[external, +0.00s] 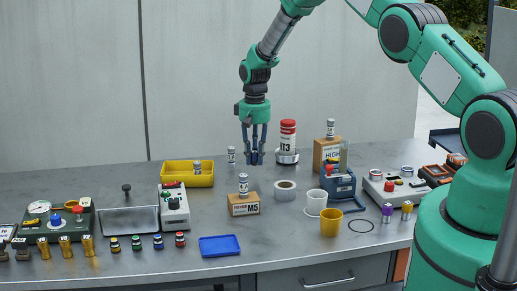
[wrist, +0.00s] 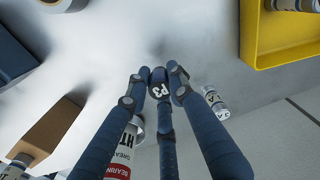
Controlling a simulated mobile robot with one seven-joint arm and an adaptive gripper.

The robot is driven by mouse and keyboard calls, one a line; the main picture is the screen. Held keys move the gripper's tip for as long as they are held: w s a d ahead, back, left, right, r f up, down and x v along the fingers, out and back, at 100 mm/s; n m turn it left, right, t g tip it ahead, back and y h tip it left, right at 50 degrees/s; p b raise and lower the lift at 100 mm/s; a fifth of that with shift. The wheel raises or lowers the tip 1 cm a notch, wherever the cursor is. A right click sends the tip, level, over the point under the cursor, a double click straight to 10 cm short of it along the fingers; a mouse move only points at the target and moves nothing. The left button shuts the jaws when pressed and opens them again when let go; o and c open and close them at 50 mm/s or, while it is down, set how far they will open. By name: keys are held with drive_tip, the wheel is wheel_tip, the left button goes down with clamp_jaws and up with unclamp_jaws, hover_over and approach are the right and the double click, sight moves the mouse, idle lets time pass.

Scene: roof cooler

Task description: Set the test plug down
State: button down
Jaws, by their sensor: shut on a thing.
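My gripper (external: 255,157) points straight down over the back middle of the table, between the yellow bin and the red-and-white can. Its fingers are shut on a small dark blue plug with a round face marked P3 (wrist: 158,90), which I take as the test plug. In the wrist view the plug sits between the fingertips of my gripper (wrist: 158,84). In the external view the plug is a small dark shape, mostly covered by the fingers. It appears to be held above the grey table (external: 230,180), apart from it.
A yellow bin (external: 175,182) stands to the left, and a slim white bottle (external: 231,155) close by. The can (external: 288,133) stands right. A tape roll (external: 284,190) and a cardboard box (external: 242,210) with a bottle on it are in front. Bare table shows among them.

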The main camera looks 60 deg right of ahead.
sight(255, 165)
drive_tip(key=shift+f, duration=2)
drive_tip(key=shift+f, duration=0.15)
drive_tip(key=c, duration=1.5)
unclamp_jaws()
drive_tip(key=shift+r+b, duration=0.35)
drive_tip(key=shift+r, duration=5.85)
